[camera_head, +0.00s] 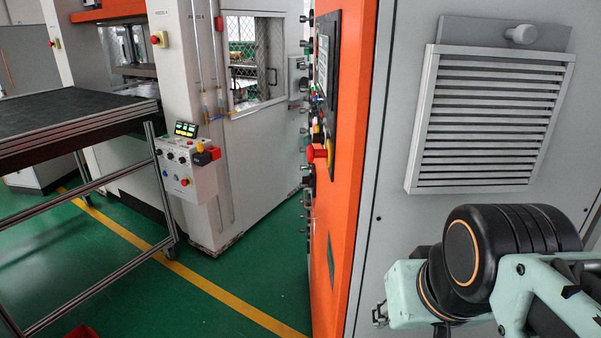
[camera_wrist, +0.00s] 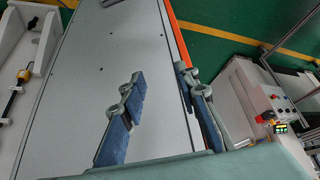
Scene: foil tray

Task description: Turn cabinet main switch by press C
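A tall cabinet with an orange front edge (camera_head: 352,120) and a grey side stands right of centre. A red rotary switch handle on a yellow base (camera_head: 320,154) sticks out from its front, seen almost edge-on. I cannot read a press C label on it. In the wrist view, my gripper (camera_wrist: 160,72) is open and empty, its two blue-padded fingers apart over the grey cabinet side (camera_wrist: 100,60), near its orange edge. I see no switch between the fingers. In the head view my arm fills the lower right, beside the cabinet's grey side; the fingertips cannot be made out there.
A louvred vent (camera_head: 490,122) juts from the cabinet side. Knobs and lights line the cabinet front. The green floor (camera_head: 250,275) between is clear.

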